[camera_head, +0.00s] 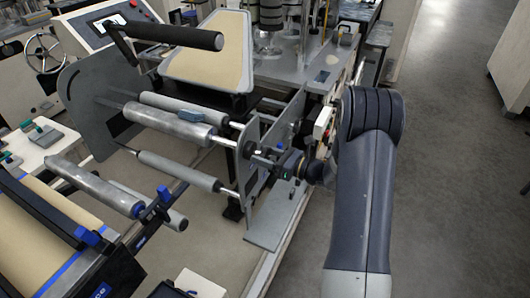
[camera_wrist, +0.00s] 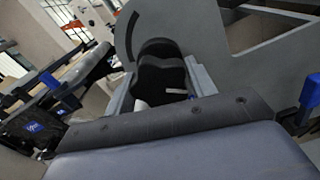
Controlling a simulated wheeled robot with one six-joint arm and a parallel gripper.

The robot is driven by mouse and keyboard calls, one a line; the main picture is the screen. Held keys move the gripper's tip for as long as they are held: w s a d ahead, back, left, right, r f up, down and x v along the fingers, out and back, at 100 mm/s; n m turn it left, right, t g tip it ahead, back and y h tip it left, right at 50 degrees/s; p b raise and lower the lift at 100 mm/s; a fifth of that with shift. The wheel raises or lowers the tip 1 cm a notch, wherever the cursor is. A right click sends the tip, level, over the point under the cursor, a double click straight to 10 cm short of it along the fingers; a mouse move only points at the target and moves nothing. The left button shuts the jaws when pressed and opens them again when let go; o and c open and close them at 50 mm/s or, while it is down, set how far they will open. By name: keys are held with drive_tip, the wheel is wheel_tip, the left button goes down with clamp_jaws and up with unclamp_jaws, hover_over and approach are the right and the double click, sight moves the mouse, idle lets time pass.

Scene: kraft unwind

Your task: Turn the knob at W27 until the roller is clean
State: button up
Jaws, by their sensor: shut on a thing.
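A dark lobed knob (camera_wrist: 162,76) with a short white mark shows in the wrist view, in front of a grey side plate (camera_wrist: 205,30). In the head view my gripper (camera_head: 268,160) is at the outer face of the grey side plate, shut on the knob, which is mostly hidden there. Several grey rollers run from this plate to the left: an upper one (camera_head: 178,105), a metallic one (camera_head: 168,124) with a blue piece on it, and a lower one (camera_head: 176,170). I cannot read a W27 label or tell how clean each roller is.
A black-gripped handle (camera_head: 174,36) sticks out above the rollers. A brown paper web (camera_head: 30,240) with blue edge lines lies at the lower left. A handwheel (camera_head: 44,53) stands at the upper left. Open grey floor (camera_head: 450,190) lies to the right of my arm.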

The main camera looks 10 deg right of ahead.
drive_tip(key=shift+r+m+p, duration=0.1)
drive_tip(key=shift+m+p, duration=1.55)
drive_tip(key=shift+m, duration=0.35)
drive_tip(key=shift+m+p, duration=0.3)
drive_tip(key=shift+m, duration=0.2)
drive_tip(key=o, duration=1)
